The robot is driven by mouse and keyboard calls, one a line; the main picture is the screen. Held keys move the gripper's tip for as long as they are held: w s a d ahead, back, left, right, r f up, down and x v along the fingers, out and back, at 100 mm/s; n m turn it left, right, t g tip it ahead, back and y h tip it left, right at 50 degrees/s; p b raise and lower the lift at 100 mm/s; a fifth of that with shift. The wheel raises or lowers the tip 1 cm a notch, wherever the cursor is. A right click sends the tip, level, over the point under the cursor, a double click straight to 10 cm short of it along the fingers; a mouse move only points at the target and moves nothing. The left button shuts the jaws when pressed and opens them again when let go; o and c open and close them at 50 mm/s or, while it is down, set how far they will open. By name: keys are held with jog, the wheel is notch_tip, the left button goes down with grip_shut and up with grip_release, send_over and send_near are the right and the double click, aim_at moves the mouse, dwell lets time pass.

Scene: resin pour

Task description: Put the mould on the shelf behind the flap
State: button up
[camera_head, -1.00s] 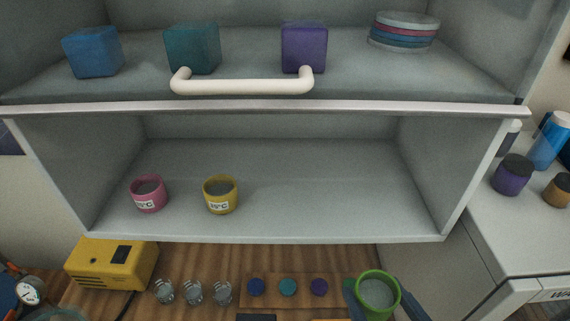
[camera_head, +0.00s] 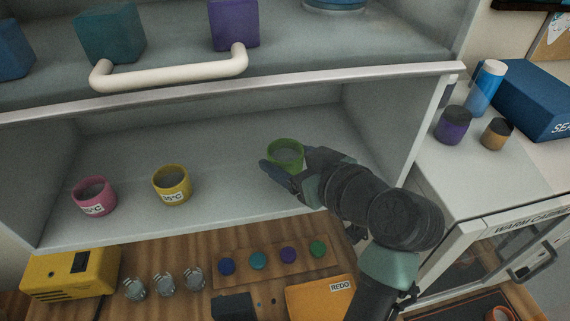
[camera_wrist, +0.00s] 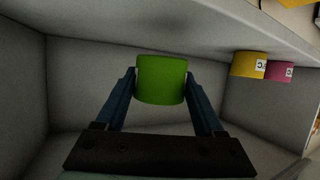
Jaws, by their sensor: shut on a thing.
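The green mould (camera_head: 285,153) is a small round cup, held inside the lower shelf compartment right of its middle. It also shows in the wrist view (camera_wrist: 161,80), between the two fingers. My gripper (camera_head: 283,172) is shut on it, one finger on each side. The shelf floor (camera_head: 235,178) is grey; I cannot tell whether the mould touches it. The flap (camera_head: 300,83) is raised above the compartment opening, with a white bar handle (camera_head: 170,72). A yellow cup (camera_head: 172,186) and a pink cup (camera_head: 94,197) stand on the shelf to the left.
The shelf's right wall (camera_head: 385,120) is close to my arm. Below are a yellow box (camera_head: 70,275), several small glasses (camera_head: 164,284) and an orange pad (camera_head: 322,300). A white cabinet (camera_head: 470,180) with jars stands at the right. Shelf floor between the yellow cup and mould is clear.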

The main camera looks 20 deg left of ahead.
jog(key=shift+w+a, duration=0.55)
jog(key=shift+w, duration=0.3)
jog(key=shift+d+f+b, duration=0.1)
jog(key=shift+f+b, duration=1.05)
jog(key=shift+f, duration=0.6)
jog(key=shift+f, duration=0.15)
jog(key=o, duration=1.6)
jog(key=shift+c, duration=0.2)
